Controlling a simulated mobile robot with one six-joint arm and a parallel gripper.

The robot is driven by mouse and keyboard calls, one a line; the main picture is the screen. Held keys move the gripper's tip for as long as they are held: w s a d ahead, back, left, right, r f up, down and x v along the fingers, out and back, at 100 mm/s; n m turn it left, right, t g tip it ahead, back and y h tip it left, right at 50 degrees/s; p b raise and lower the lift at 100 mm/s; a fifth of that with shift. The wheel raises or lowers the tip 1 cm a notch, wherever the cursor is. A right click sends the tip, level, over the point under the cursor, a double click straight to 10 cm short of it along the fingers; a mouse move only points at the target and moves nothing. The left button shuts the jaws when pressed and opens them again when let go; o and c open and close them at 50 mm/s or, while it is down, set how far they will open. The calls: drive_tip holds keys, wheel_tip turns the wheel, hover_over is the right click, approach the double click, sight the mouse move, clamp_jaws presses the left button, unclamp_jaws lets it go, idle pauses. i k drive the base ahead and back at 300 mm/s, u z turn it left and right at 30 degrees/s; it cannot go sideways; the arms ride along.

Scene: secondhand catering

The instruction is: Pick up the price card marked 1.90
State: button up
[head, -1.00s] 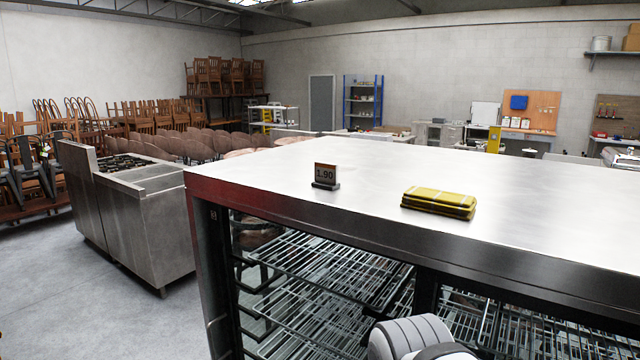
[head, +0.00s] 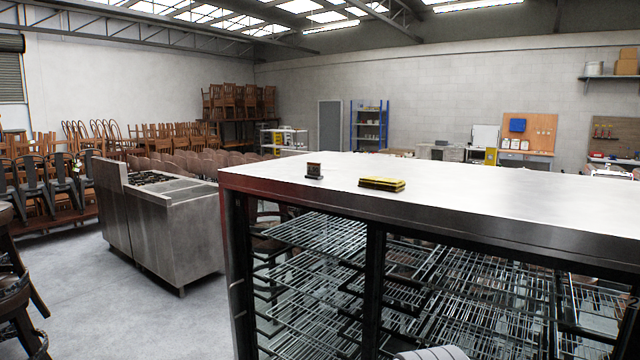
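The price card (head: 313,168) is a small dark card in a black stand, upright on the white-topped metal cabinet (head: 480,196), near its front left edge. Its number is too small to read now; the earlier head view shows it as 1.90. A flat yellow stack (head: 382,184) lies to the right of the card, apart from it. My gripper is not in view; only a grey rounded part of my arm shows at the bottom edge.
Below the top, the cabinet has open wire shelves (head: 320,235) and dark posts. A steel cooker unit (head: 170,225) stands to the left with a floor gap between. Dark stools (head: 20,300) are at the left edge. Grey floor (head: 130,320) is clear in front.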

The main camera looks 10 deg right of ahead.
sight(313, 169)
drive_tip(key=z, duration=0.25)
drive_tip(key=k, duration=0.3)
drive_tip(key=u, duration=1.45)
drive_tip(key=i, duration=2.35)
drive_tip(key=z, duration=2.1)
